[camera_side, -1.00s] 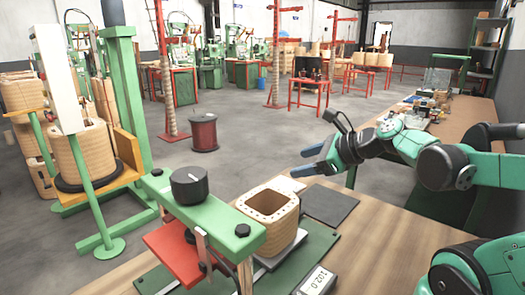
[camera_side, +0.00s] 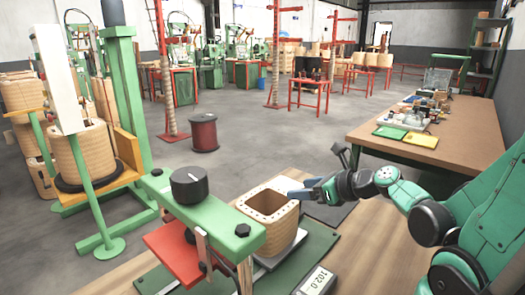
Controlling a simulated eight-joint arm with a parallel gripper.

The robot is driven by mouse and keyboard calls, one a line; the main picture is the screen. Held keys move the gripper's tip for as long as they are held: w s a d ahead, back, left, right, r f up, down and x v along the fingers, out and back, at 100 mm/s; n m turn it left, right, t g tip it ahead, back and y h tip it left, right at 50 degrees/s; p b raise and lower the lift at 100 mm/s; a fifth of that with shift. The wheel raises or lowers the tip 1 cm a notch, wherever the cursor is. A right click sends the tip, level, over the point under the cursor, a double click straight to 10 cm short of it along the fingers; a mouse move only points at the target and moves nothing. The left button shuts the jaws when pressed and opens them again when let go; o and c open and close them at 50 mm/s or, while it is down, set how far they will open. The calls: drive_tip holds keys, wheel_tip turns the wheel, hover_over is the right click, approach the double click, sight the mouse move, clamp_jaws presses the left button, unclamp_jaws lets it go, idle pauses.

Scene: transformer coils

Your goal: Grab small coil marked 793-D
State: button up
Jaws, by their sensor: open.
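A small tan, square-sided coil (camera_side: 268,228) with a hollow centre and dots around its rim stands upright on a grey plate at the front of the bench. No marking 793-D can be read on it from this view. My gripper (camera_side: 298,189) is open, with blue fingers pointing left at the coil's upper right rim. The fingers overlap or lie close to that rim in the picture. I cannot tell whether they touch it.
A green press frame (camera_side: 205,212) with a black knob and red plate (camera_side: 175,250) stands left of the coil. A digital display (camera_side: 318,280) lies in front. Larger coils (camera_side: 85,155) stand at left. A side table (camera_side: 455,150) at right holds small items.

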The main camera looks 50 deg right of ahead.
sight(281, 190)
drive_tip(key=shift+x, duration=2.3)
clamp_jaws()
